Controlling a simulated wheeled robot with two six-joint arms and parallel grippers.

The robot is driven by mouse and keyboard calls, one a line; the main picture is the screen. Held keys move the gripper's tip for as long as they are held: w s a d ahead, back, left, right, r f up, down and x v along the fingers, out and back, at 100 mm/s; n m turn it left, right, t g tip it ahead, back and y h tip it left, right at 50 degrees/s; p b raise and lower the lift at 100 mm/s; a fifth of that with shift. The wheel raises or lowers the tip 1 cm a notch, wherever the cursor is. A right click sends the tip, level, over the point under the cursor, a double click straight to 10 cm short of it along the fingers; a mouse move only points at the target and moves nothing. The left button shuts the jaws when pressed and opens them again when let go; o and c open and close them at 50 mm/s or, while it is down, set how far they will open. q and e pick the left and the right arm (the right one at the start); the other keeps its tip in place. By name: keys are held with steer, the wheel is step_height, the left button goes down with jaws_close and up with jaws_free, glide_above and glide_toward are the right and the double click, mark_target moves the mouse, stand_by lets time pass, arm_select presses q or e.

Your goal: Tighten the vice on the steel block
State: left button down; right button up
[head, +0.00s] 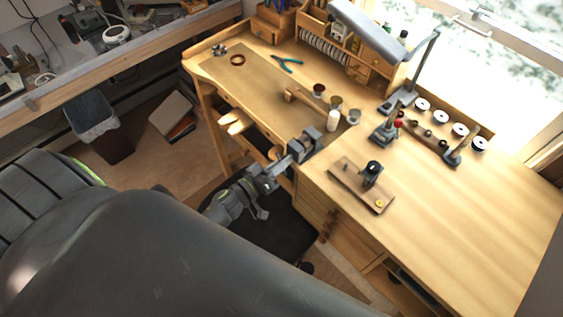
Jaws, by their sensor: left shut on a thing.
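The grey metal vice (306,142) is mounted at the front edge of the wooden workbench (450,200), near the middle of the view. Its screw end (284,162) sticks out over the edge toward my left arm. My left gripper (267,180) is in front of the vice, shut on the vice's handle at that end. The handle is mostly hidden by the gripper and small in view. I cannot clearly make out the steel block between the jaws or the jaw gap. My right gripper is not in view.
A desk lamp (418,65) stands further back. The bench's front right is clear.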

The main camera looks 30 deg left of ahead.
arm_select(q)
steer(key=m, duration=0.5)
steer(key=shift+m, duration=0.3)
steer(key=m, duration=0.5)
steer(key=shift+f+m+b, duration=0.1)
steer(key=shift+m+b, duration=0.2)
steer(key=m+b, duration=0.1)
steer(key=m, duration=0.4)
steer(key=shift+f, duration=0.1)
steer(key=m+b, duration=0.2)
steer(key=m, duration=0.4)
steer(key=shift+s+m, duration=0.1)
steer(key=shift+m, duration=0.2)
steer(key=c, duration=1.5)
jaws_free()
steer(key=shift+c, duration=0.2)
steer(key=shift+o, duration=0.3)
